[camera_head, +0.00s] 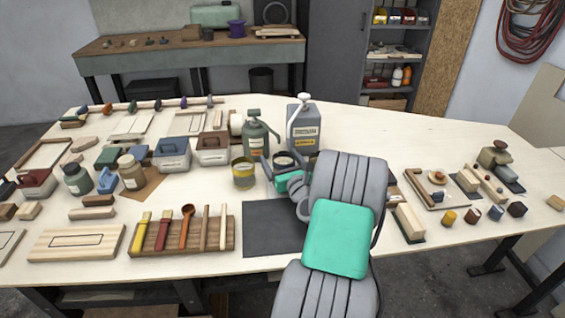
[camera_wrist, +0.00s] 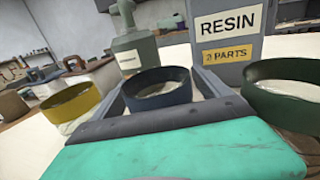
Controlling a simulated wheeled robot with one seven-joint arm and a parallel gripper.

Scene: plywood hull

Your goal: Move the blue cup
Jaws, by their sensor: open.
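The blue cup (camera_wrist: 160,92), dark navy with a round open rim, stands upright between the fingers of my gripper (camera_wrist: 161,99) in the wrist view. In the head view the blue cup (camera_head: 289,157) shows just beyond my gripper (camera_head: 285,164), its lower part hidden by the gripper. My gripper is open, with one finger on each side of the cup. I cannot tell whether either finger touches it. A yellow cup (camera_wrist: 72,108) stands to the left and a dark green cup (camera_wrist: 285,97) to the right; the yellow cup (camera_head: 243,173) also shows in the head view.
Behind the blue cup stand a grey resin can (camera_wrist: 230,32) and a green pump can (camera_wrist: 135,50). A dark mat (camera_head: 262,227) lies in front, with a wooden tool tray (camera_head: 180,246) to its left. Clear plywood lies beyond the cans.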

